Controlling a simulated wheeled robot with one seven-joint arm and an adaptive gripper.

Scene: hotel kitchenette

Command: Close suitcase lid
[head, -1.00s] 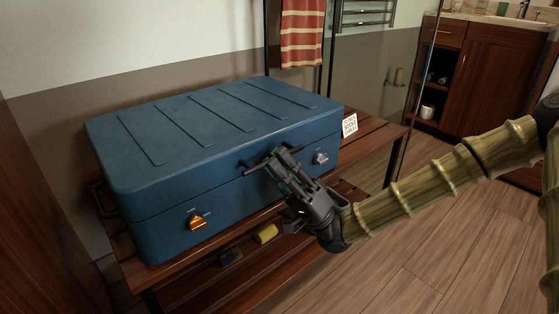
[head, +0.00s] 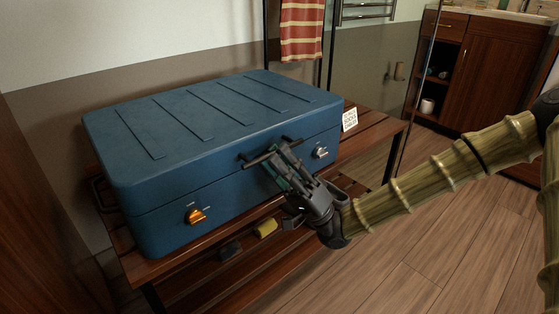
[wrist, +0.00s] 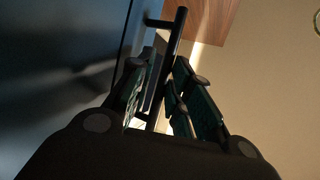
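The blue suitcase (head: 215,115) stands on a slatted wooden bench. Its ribbed lid lies down level on the body, with a thin seam along the front. The left latch (head: 195,216) is orange and the right latch (head: 321,152) is silver. A dark bar handle (head: 262,157) sits at the front between them. My gripper (head: 279,158) is at this handle, its fingers close together on either side of the bar. In the wrist view the handle bar (wrist: 177,32) runs between the two fingers, which look closed on it. The fingers partly hide the handle.
The bench (head: 372,135) has a lower shelf with a yellow item (head: 265,228) and a dark item (head: 230,250). A small white sign (head: 350,119) stands right of the suitcase. A wall is behind it. The wooden floor (head: 430,240) at right is clear.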

